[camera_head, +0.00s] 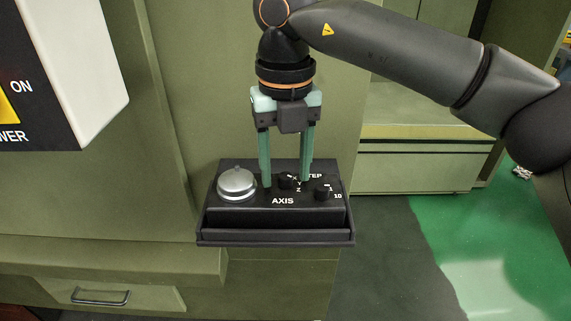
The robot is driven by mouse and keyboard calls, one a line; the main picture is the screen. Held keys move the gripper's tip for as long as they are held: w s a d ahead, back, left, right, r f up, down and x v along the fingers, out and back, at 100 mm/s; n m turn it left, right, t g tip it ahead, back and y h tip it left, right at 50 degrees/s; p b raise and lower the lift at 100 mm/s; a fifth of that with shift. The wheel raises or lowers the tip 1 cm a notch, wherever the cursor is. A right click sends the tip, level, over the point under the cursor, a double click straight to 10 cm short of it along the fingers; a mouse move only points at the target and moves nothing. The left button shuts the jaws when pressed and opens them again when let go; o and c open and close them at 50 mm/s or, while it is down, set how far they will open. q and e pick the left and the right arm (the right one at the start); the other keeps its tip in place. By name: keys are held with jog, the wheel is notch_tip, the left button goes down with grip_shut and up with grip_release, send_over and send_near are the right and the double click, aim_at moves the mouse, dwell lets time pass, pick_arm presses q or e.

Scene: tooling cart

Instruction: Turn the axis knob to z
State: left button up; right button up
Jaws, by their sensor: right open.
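The axis knob (286,182) is a small black knob on a black control box, above the white word AXIS. The letters X, Y and Z show just to its right; I cannot tell which one it points at. My right gripper (286,184) comes down from above with its two teal fingers apart, one on each side of the axis knob. I cannot tell whether the fingers touch it. My left gripper is not in view.
The control box (230,220) also carries a silver dial (237,184) at left and a black step knob (322,191) at right, close to the fingers. Green cabinet walls stand behind.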

aim_at(285, 175)
notch_tip(285, 175, up, 13)
jog(key=p, duration=0.2)
jog(key=shift+f, duration=0.2)
dwell(0.4)
